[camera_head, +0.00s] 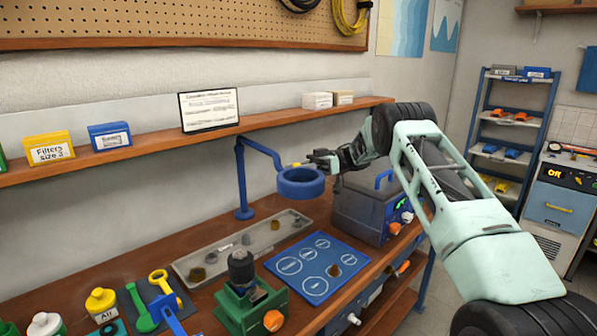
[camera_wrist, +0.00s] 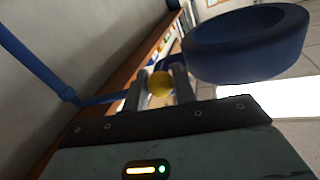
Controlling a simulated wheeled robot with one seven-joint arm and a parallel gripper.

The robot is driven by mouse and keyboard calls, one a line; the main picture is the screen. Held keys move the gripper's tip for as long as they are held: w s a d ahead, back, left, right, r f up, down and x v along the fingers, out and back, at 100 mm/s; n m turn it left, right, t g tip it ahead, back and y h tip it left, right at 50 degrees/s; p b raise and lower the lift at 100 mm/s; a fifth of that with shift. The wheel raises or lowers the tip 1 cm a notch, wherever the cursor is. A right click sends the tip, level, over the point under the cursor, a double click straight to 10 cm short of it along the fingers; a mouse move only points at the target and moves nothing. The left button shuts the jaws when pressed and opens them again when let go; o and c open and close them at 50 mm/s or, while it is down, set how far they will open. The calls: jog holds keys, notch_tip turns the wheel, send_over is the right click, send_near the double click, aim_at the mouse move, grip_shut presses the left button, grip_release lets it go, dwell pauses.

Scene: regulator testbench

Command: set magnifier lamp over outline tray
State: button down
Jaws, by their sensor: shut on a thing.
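The blue magnifier lamp has a post (camera_head: 241,185) at the back of the bench, a jointed arm and a thick blue ring head (camera_head: 300,189). The ring head also fills the upper right of the wrist view (camera_wrist: 245,50). My gripper (camera_head: 312,163) is beside the head. In the wrist view, its fingers (camera_wrist: 159,84) are shut on a yellow knob (camera_wrist: 159,83) by the head. The blue outline tray (camera_head: 350,249), with white circle outlines, lies flat on the bench, lower in the picture and nearer than the head.
A long grey tray (camera_head: 215,255) with several small parts lies behind the outline tray. A dark grey case (camera_head: 366,207) stands right of it, and a green fixture (camera_head: 245,298) stands at front left. A shelf (camera_head: 150,145) runs along the wall behind.

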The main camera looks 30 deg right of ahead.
jog(key=shift+r, duration=0.15)
jog(key=c, duration=1.5)
grip_release()
jog(key=shift+o, duration=0.2)
notch_tip(320, 180, up, 10)
jog(key=shift+f+b, duration=0.1)
jog(key=shift+b, duration=1.1)
